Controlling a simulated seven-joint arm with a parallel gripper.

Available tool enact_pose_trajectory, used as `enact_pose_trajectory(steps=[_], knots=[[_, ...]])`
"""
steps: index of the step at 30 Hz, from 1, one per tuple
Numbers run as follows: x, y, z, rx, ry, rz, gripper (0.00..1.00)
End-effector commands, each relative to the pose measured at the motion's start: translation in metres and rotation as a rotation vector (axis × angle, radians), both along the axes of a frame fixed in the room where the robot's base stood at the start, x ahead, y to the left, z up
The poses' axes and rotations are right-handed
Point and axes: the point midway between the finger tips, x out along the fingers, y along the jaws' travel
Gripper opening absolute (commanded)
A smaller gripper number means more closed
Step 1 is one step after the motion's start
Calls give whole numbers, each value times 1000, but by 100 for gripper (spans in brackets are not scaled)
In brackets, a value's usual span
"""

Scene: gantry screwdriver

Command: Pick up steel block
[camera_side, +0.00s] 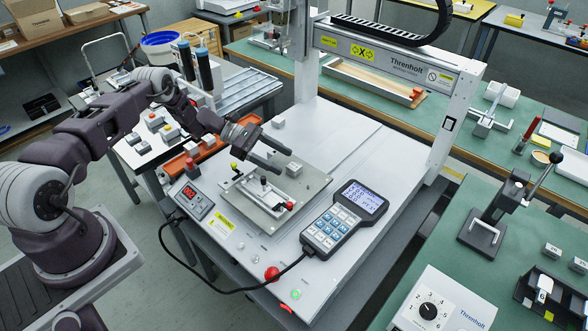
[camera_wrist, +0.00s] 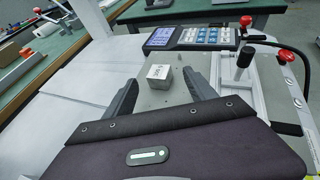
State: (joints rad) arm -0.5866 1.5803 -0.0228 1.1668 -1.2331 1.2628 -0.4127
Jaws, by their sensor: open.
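The steel block (camera_side: 294,169) is a small light-grey cube on the flat metal fixture plate (camera_side: 313,184), beside the toggle clamp (camera_side: 268,187). In the wrist view the steel block (camera_wrist: 158,77) shows dark marking on a face, too small to read. My gripper (camera_side: 280,158) reaches down from the upper left with its fingers apart, just left of and above the block. In the wrist view my gripper (camera_wrist: 162,92) is open and empty, and the block appears ahead of the gap between the fingers. I cannot tell the exact gap between fingertips and block.
Another small grey block (camera_side: 278,122) lies on the white gantry bed (camera_side: 350,150) behind the plate. A keypad pendant (camera_side: 344,217) with a cable lies in front right. The gantry beam (camera_side: 390,60) spans behind.

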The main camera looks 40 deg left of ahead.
Motion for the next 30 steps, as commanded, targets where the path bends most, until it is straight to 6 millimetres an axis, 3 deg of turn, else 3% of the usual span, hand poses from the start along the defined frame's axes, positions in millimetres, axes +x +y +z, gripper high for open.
enact_pose_trajectory(steps=[6, 13, 23, 30], knots=[[13, -30, -13, 1, 0, -4, 65], [14, -31, -13, 3, -1, -3, 63], [14, -31, -13, 3, -1, -3, 0], [14, -31, -13, 4, -1, -3, 0]])
